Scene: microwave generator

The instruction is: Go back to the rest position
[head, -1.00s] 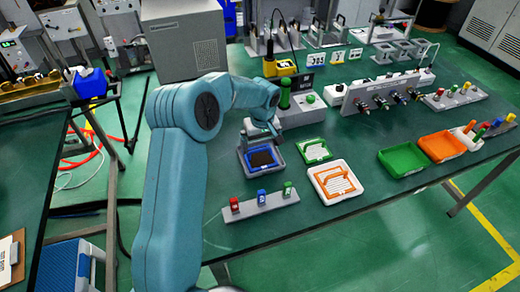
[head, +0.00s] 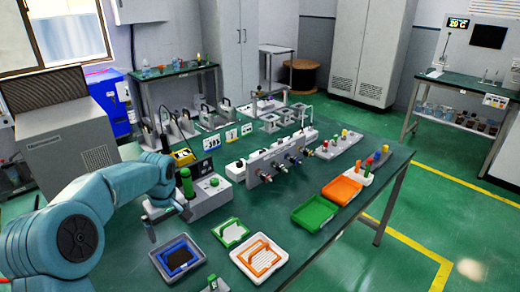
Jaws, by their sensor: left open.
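My left arm comes in from the left side of the head view and bends over the green workbench (head: 345,228). My left gripper (head: 180,212) is open, with nothing visible between its fingers. It hangs in front of a grey device with a green cylinder (head: 187,183), above and behind a blue-framed tray (head: 160,255) with a dark insert. My wrist hides part of the device. My right gripper is not in view.
A green-framed tray (head: 218,232) and an orange-framed tray (head: 250,278) lie to the right. A green bin (head: 314,214) and an orange bin (head: 342,190) stand near the bench's right edge. A grey box (head: 62,135) stands at left. The right floor is open.

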